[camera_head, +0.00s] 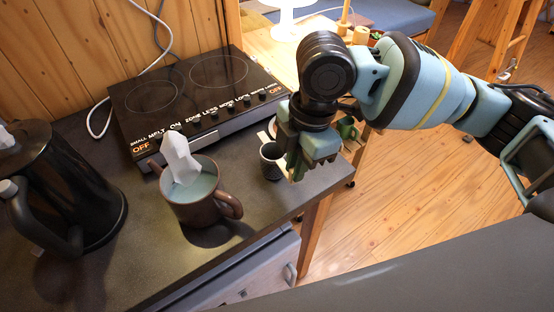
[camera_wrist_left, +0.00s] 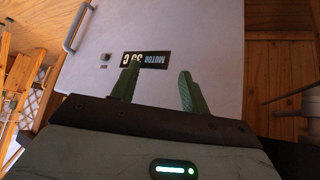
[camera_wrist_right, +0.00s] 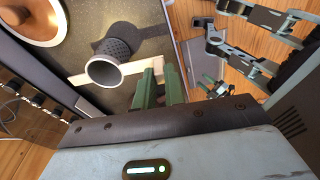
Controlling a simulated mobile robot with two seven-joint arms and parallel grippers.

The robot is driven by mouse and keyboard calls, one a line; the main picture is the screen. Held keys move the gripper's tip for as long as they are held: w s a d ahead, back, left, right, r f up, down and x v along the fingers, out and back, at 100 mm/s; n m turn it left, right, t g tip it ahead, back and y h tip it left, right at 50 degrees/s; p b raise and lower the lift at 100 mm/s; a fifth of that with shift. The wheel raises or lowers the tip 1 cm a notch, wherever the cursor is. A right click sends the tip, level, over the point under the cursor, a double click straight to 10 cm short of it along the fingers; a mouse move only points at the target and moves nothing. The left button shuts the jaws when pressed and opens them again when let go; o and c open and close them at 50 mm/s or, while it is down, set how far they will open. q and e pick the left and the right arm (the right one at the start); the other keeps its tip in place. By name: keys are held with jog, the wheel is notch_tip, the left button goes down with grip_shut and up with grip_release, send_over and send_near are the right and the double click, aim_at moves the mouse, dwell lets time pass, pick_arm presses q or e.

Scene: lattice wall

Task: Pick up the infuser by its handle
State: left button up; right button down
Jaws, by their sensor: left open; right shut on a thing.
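The infuser (camera_head: 271,163) is a small dark perforated cup near the counter's right edge. In the right wrist view the infuser (camera_wrist_right: 104,71) shows its round open mouth, and its pale flat handle (camera_wrist_right: 133,67) reaches to my fingertips. My right gripper (camera_wrist_right: 160,76) is shut on that handle; in the head view the gripper (camera_head: 291,172) is just right of the cup. I cannot tell whether the infuser touches the counter. My left gripper (camera_wrist_left: 158,86) is open and empty, facing a pale cabinet front (camera_wrist_left: 207,45); it is not in the head view.
A brown mug (camera_head: 215,207) with a white pointed object (camera_head: 181,160) in it stands left of the infuser. A black kettle (camera_head: 88,203) is at far left. A black hot plate (camera_head: 198,95) lies behind. The counter ends just right of the infuser, with wooden floor beyond.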

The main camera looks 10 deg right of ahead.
jog(key=shift+r, duration=0.55)
jog(key=r, duration=0.2)
jog(key=shift+s+a+r, duration=0.15)
jog(key=shift+s+r, duration=0.15)
jog(key=shift+s, duration=0.1)
pick_arm(q)
jog(key=w+r+p, duration=0.2)
jog(key=shift+a+r+t, duration=0.1)
jog(key=shift+r+t, duration=0.2)
jog(key=shift+t, duration=0.1)
pick_arm(e)
jog(key=s+a+r, duration=0.1)
jog(key=s+a, duration=0.3)
jog(key=s, duration=1)
jog(key=shift+s, duration=0.35)
pick_arm(q)
jog(key=shift+s, duration=0.1)
pick_arm(e)
jog(key=shift+r, duration=0.1)
